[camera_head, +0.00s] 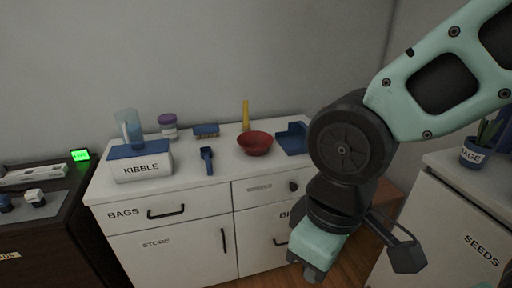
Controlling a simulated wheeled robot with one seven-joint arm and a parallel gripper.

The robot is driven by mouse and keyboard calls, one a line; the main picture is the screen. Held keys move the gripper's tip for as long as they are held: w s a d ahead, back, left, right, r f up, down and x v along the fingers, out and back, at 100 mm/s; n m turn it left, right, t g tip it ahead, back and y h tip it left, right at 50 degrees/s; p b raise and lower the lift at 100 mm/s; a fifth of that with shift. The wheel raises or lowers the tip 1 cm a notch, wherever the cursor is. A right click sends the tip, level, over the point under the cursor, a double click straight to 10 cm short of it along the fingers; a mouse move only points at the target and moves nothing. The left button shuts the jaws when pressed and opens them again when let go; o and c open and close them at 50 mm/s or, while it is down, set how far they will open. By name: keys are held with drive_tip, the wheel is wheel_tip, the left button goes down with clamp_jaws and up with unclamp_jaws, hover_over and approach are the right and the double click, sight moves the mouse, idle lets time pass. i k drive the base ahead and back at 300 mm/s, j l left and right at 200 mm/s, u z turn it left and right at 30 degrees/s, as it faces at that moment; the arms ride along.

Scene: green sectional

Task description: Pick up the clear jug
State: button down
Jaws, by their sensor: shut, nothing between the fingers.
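A clear, bluish see-through vessel (129,124), which looks like the clear jug, stands upright at the back left of the white cabinet top. Its lower part is hidden by, or meets, the blue lid of the white KIBBLE box (142,170); I cannot tell whether it stands on the lid or behind it. My gripper (312,272) hangs at the lower right, in front of the cabinet's right side, pointing down. It is shut and empty, well apart from the jug.
The cabinet (185,214) also carries a purple-lidded jar (168,127), a brush (206,131), a blue tool (207,160), a red bowl (255,144), a yellow upright item (246,115) and a blue dustpan-like piece (292,139). A dark unit stands left, a SEEDS cabinet (470,215) right.

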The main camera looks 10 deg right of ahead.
sight(127, 120)
drive_tip(key=i+j+u, duration=0.25)
drive_tip(key=i+u, duration=0.15)
drive_tip(key=i+j+u, duration=0.15)
drive_tip(key=i+u, duration=0.7)
